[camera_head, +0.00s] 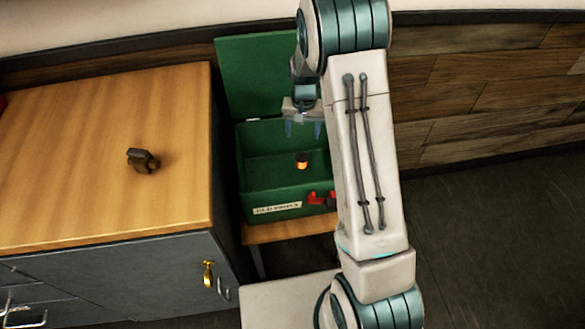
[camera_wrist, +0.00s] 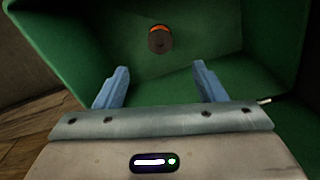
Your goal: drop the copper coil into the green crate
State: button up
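The green crate (camera_head: 270,203) stands open beside the wooden-topped cabinet, its lid raised at the back. My gripper (camera_head: 304,130) is over the crate opening, pointing down, and its two blue fingers are apart with nothing between them. The copper coil (camera_head: 302,161), a small dark cylinder with an orange band, shows below the fingers, within the crate's walls. In the wrist view the coil (camera_wrist: 159,43) is beyond the open fingertips (camera_wrist: 160,75), clear of both, against the green crate interior (camera_wrist: 120,50). I cannot tell whether it touches the crate floor.
A dark brown metal part (camera_head: 143,160) lies on the wooden cabinet top (camera_head: 90,200) at left. A brass padlock (camera_head: 208,274) hangs on the cabinet front. Red latch pieces (camera_head: 320,198) are on the crate's front. The crate sits on a low wooden stand (camera_head: 285,230). Floor at right is clear.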

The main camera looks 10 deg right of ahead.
jog(key=shift+r, duration=0.15)
notch_tip(320, 180, up, 14)
jog(key=shift+f, duration=0.2)
dwell(0.6)
jog(key=s+r+n+t+p, duration=0.1)
jog(key=s+r, duration=0.4)
jog(key=s, duration=0.8)
jog(key=s+r+n+t+p, duration=0.1)
jog(key=s+r+p, duration=0.3)
jog(key=s, duration=1)
jog(key=shift+s+r+n+t, duration=0.3)
jog(key=shift+r+n+t, duration=0.1)
jog(key=shift+r, duration=0.3)
